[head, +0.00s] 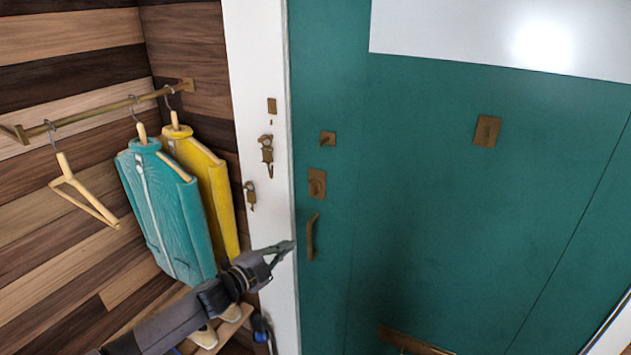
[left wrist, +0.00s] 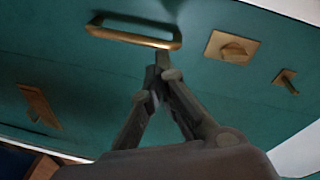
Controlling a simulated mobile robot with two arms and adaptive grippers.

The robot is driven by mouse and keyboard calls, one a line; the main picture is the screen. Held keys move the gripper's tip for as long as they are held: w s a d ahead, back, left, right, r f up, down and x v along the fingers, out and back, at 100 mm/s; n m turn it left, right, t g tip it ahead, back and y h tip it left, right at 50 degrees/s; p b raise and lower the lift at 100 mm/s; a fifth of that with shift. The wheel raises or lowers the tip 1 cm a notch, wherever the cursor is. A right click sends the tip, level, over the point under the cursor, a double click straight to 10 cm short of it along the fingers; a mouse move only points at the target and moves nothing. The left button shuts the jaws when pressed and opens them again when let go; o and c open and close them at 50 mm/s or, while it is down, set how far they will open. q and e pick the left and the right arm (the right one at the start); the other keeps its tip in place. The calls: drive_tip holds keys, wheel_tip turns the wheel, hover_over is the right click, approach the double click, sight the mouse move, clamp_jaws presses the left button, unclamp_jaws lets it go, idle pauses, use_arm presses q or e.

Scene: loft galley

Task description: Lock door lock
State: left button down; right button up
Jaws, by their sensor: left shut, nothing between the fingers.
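The teal door (head: 430,190) stands at the right in the head view and looks closed against the white frame (head: 265,200). On its left side are a small square brass fitting with a knob (head: 328,138), a brass lock plate with a round turn piece (head: 317,183) and a brass handle (head: 311,237). In the left wrist view the lock plate (left wrist: 232,48) is right of the handle (left wrist: 135,32), and the small fitting (left wrist: 286,82) is further right. My left gripper (head: 292,246) is shut and empty, just left of the handle and below the lock plate. My right gripper is out of view.
A brass rail (head: 100,117) on the wood wall holds a teal jacket (head: 168,210), a yellow jacket (head: 205,180) and a bare hanger (head: 85,195). Brass hooks with hanging pieces (head: 266,150) are on the white frame. Shoes (head: 205,335) sit on a low shelf.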

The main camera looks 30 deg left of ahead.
sight(315, 191)
use_arm(q)
drive_tip(key=d+r+m+t+h+p, duration=0.1)
drive_tip(key=d+r+m+h, duration=0.2)
drive_tip(key=r, duration=1)
drive_tip(key=shift+d+m, duration=0.6)
drive_tip(key=shift+d, duration=0.1)
drive_tip(key=shift+w+r, duration=0.1)
drive_tip(key=shift+w, duration=0.1)
drive_tip(key=p+x, duration=0.1)
drive_tip(key=x, duration=0.2)
drive_tip(key=p+x, duration=0.1)
drive_tip(key=x, duration=0.2)
drive_tip(key=p+x, duration=0.2)
drive_tip(key=x, duration=0.2)
drive_tip(key=shift+d+r, duration=0.1)
drive_tip(key=shift+r, duration=0.25)
drive_tip(key=a, duration=0.1)
drive_tip(key=a+f+p, duration=0.1)
drive_tip(key=a, duration=0.1)
drive_tip(key=shift+s+a+f, duration=0.1)
drive_tip(key=shift+s+a, duration=0.05)
drive_tip(key=shift+a, duration=0.1)
drive_tip(key=shift+s+a+f, duration=0.1)
drive_tip(key=shift+a, duration=0.25)
drive_tip(key=shift+d, duration=0.1)
